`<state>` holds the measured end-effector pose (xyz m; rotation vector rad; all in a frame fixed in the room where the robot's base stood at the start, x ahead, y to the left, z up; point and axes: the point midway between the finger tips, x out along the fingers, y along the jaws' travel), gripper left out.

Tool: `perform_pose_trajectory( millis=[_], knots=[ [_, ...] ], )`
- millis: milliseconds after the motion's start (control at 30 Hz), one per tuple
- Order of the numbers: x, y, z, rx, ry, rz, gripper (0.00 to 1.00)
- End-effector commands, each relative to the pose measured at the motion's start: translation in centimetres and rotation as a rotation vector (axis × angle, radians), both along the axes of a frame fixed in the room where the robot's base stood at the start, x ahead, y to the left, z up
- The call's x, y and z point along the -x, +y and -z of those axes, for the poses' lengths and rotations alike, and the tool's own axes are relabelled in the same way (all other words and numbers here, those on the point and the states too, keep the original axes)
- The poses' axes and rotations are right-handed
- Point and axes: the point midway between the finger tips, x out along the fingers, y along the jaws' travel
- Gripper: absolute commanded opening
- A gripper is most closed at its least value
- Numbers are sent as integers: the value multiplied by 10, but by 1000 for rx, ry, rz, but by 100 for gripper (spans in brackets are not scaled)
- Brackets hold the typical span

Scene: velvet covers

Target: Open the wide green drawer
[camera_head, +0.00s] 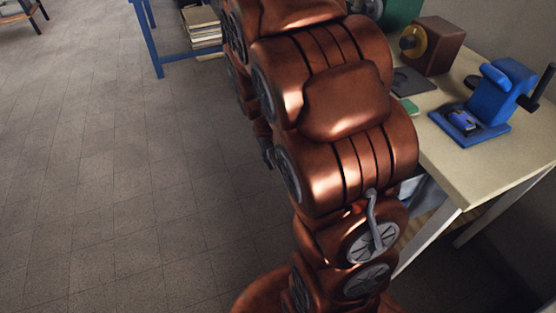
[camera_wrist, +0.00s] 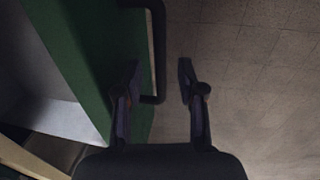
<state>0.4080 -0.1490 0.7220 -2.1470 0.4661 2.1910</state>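In the wrist view a green drawer front (camera_wrist: 88,50) runs down the left side, with a dark bar handle (camera_wrist: 159,45) standing off from it. My gripper (camera_wrist: 158,72) is open. One finger shows on the drawer side of the bar and the other on the floor side. The bar's lower end lies between the fingers, with a visible gap to the right finger. Contact with the left finger cannot be told. In the head view my copper arm covers the middle, and the drawer and handle cannot be made out there.
A pale workbench (camera_head: 484,172) stands at the right, bearing a blue device (camera_head: 490,100), a brown box with a yellow ring (camera_head: 432,45) and a small green block (camera_head: 409,107). A blue-legged table (camera_head: 150,45) stands at the back. Open tiled floor (camera_head: 110,170) lies to the left.

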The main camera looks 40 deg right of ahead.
Motion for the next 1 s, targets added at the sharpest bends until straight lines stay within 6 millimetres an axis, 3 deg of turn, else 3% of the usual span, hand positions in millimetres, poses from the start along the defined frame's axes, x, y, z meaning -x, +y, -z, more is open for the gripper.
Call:
perform_pose_trajectory(
  millis=[300, 500, 700, 1000],
  knots=[
    [-3, 11, -60, 1, -5, -1, 39],
    [-3, 17, -89, -1, 2, -1, 39],
    [-4, 19, -103, 0, 0, -1, 39],
    [-4, 19, -104, 0, 2, 0, 39]
  ],
)
